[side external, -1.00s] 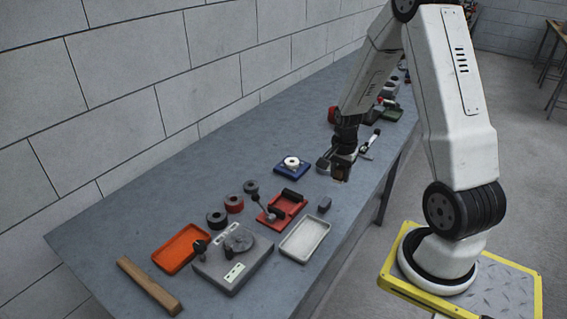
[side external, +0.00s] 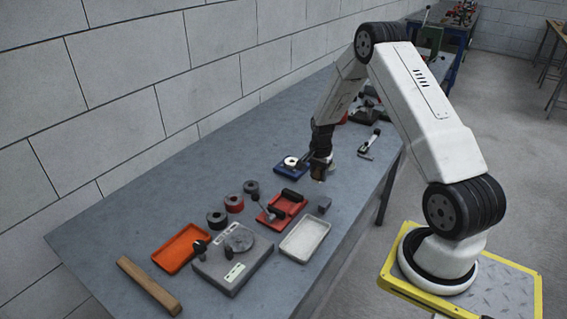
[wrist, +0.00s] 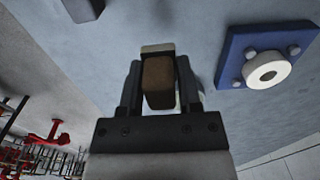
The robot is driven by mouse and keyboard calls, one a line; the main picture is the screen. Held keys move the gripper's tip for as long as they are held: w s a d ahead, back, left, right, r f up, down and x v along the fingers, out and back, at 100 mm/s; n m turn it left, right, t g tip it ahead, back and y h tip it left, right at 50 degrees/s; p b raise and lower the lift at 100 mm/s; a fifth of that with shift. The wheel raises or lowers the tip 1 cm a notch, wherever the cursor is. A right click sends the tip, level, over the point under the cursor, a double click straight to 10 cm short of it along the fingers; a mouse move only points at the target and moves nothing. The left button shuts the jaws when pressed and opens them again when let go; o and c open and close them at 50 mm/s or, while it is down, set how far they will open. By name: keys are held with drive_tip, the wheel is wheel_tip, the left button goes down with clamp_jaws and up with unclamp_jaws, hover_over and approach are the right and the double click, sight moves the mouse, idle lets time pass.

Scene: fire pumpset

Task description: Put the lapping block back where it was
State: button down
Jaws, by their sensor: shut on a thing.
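My gripper (wrist: 158,82) is shut on a small brown block (wrist: 158,80) with a pale strip at its far end. I take this to be the lapping block, though no label shows. In the side view my gripper (side external: 320,178) hangs over the bench just right of the blue plate (side external: 284,174), and the held block is only a small brownish shape at its tip. In the wrist view the blue plate (wrist: 229,72) with its white ring (wrist: 267,70) lies to the right of the jaws, apart from them. I cannot tell the exact height above the bench.
A small grey block (side external: 323,205) stands nearer the camera than my gripper. Bare bench (side external: 215,160) lies toward the wall.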

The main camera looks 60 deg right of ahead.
sight(316, 188)
drive_tip(key=shift+w+d+f, duration=0.1)
drive_tip(key=shift+w+f, duration=0.15)
drive_tip(key=shift+f, duration=0.05)
drive_tip(key=shift+f, duration=0.1)
drive_tip(key=shift+w+d+f, duration=0.15)
drive_tip(key=shift+w+f, duration=0.05)
drive_tip(key=shift+f, duration=1.5)
drive_tip(key=shift+f, duration=0.15)
drive_tip(key=shift+c, duration=1.4)
unclamp_jaws()
drive_tip(key=shift+r, duration=6.15)
